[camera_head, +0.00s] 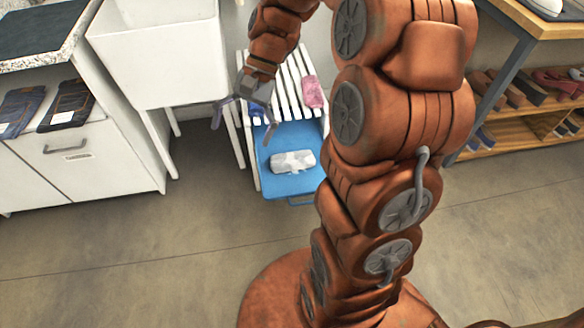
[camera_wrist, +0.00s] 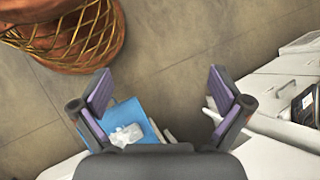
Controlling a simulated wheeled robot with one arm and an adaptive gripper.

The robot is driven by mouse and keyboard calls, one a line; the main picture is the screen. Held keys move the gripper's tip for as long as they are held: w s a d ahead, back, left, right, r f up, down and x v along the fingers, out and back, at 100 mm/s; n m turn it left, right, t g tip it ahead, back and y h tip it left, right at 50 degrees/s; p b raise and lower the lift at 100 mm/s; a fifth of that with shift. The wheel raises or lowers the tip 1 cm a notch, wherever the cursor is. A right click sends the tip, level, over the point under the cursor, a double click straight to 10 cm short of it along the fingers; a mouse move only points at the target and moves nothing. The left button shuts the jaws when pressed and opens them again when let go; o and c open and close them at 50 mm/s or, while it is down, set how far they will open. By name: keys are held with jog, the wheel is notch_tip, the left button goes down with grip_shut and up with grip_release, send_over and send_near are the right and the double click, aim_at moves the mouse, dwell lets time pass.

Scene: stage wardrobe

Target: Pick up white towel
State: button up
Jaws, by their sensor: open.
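The white towel (camera_head: 293,161) is a folded bundle, white with grey patches, lying on a blue tray-like surface (camera_head: 283,183) low by the wall. In the wrist view the white towel (camera_wrist: 126,135) shows beside the left finger, partly cut off by the gripper body. My gripper (camera_head: 244,117) is open and empty. In the head view it hangs up and to the left of the towel, apart from it. In the wrist view the gap between the fingers (camera_wrist: 161,92) shows mostly bare floor.
White slats (camera_head: 285,85) stand behind the blue surface, with a pink rolled cloth (camera_head: 313,92) on them. A white sink (camera_head: 165,60) and a white cabinet (camera_head: 90,165) with folded jeans are at left. A wooden shoe shelf (camera_head: 530,110) is at right. The front floor is clear.

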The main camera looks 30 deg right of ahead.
jog(key=w+d+f+m+t+y+b, duration=0.1)
jog(key=w+d+f+m+y+b, duration=0.2)
jog(key=w+d+f+b, duration=0.4)
jog(key=m+t+y+b, duration=0.3)
jog(key=m+t+b, duration=0.4)
jog(key=m+b, duration=0.55)
send_near(305, 155)
jog(key=shift+n, duration=0.45)
jog(key=x, duration=0.3)
jog(key=b+x, duration=0.1)
jog(key=shift+s+a+r, duration=0.1)
jog(key=shift+a+r, duration=0.05)
jog(key=shift+a, duration=0.4)
jog(key=shift+f+b+x, duration=0.15)
jog(key=shift+b+x, duration=0.2)
jog(key=shift+x, duration=0.45)
jog(key=shift+f+b+x, duration=0.15)
jog(key=shift+b+x, duration=0.15)
jog(key=shift+x, duration=0.55)
jog(key=b+x, duration=0.2)
jog(key=x, duration=0.2)
jog(key=shift+w+f, duration=0.1)
jog(key=shift+w, duration=0.1)
jog(key=c, duration=1.1)
jog(key=shift+o, duration=0.2)
